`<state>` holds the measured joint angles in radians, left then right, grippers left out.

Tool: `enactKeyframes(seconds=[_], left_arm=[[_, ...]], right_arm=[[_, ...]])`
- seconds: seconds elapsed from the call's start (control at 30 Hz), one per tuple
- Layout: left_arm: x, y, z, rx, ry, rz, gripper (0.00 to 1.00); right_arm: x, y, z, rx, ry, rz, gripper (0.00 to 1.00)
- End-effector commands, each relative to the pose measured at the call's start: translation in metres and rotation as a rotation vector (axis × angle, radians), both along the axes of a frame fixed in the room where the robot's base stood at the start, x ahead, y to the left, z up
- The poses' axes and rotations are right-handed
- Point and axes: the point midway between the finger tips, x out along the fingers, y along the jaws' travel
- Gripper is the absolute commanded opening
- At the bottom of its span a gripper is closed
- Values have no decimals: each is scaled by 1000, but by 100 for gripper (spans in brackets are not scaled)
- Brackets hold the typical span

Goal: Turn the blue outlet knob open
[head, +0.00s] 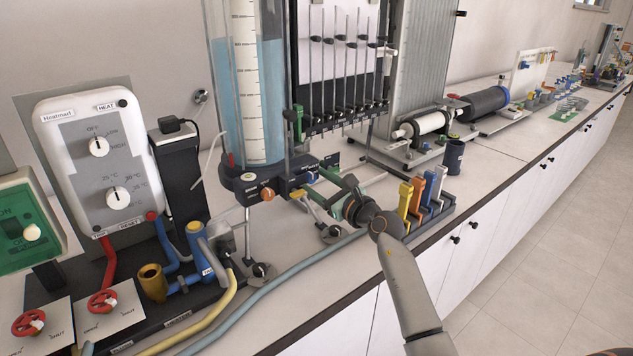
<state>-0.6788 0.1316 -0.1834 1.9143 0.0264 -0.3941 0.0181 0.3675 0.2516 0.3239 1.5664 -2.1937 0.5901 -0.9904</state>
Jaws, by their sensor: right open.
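The blue outlet knob (312,177) is small and sits on the dark base at the foot of the tall water-filled cylinder (262,90). An orange knob (268,194) is on the same base, to its left. My right arm comes in from the lower right. My right gripper (322,186) is open, close to the right of the blue knob. I cannot tell whether its fingers touch the knob. The knob's exact turn is too small to read. My left gripper is not in view.
A rack of coloured clips (427,200) stands just right of my wrist. A white heater unit (100,158), a brass cup (152,283) and red valve wheels (102,303) are at the left. Hoses (275,279) run along the front edge. A dark cup (454,156) stands behind the rack.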

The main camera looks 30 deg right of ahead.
Motion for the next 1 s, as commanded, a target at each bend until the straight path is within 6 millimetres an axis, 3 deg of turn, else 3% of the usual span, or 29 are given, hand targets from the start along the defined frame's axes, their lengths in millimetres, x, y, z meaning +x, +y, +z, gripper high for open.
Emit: enactKeyframes(seconds=[0.3,0.87,1.0], left_arm=[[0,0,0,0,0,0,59],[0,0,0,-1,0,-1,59],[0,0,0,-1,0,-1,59]], right_arm=[[2,0,0,1,-1,0,63],[2,0,0,1,-1,0,0],[2,0,0,1,0,0,0]])
